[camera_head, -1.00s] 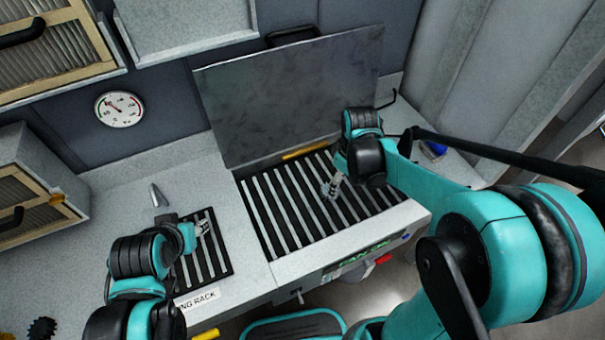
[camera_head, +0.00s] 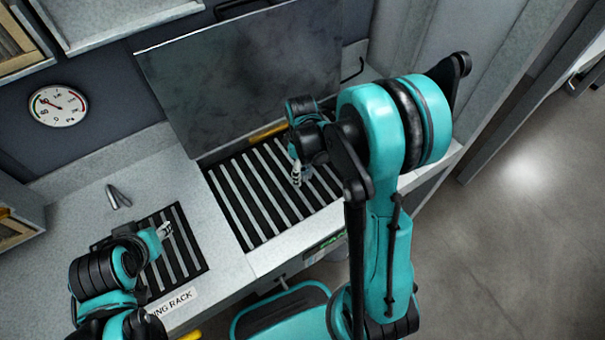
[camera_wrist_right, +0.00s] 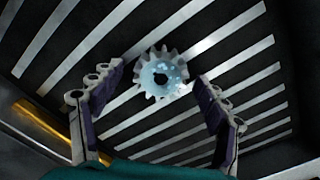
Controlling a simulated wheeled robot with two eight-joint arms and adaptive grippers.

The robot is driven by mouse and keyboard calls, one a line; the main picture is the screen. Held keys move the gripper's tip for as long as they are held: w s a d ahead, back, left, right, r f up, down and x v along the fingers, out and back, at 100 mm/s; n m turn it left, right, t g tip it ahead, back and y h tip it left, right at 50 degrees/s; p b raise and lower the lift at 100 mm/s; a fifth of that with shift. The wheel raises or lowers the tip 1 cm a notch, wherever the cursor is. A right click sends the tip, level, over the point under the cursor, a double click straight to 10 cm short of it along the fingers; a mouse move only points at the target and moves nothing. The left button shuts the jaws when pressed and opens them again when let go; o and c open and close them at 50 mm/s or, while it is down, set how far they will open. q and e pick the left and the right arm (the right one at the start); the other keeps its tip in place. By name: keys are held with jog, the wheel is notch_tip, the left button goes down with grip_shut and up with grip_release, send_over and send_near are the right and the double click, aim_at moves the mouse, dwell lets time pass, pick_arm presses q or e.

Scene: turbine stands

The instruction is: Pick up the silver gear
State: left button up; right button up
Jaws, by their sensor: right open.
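In the head view my right gripper (camera_head: 299,173) points down over the large grate (camera_head: 255,190); the gear is not clear there. My left gripper (camera_head: 164,231) is over the smaller slatted rack (camera_head: 180,262) at lower left; its jaws are too small to judge.
A tall grey panel (camera_head: 235,70) stands behind the grate, with a yellow bar (camera_head: 268,132) at its foot. A small metal piece (camera_head: 117,196) lies on the left counter (camera_head: 75,205). Open floor (camera_head: 510,230) is at right.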

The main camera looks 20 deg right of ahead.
aim_at(302, 169)
grip_shut()
jog(key=shift+r, duration=0.15)
notch_tip(302, 169, up, 4)
jog(key=shift+r+p, duration=0.15)
jog(key=shift+p, duration=1.1)
jog(key=s+d+r+p, duration=0.3)
jog(key=s+d+r, duration=0.2)
jog(key=s, duration=0.5)
jog(key=shift+s+d+r+p, duration=0.15)
jog(key=shift+d+r+p, duration=0.2)
jog(key=shift+r, duration=0.4)
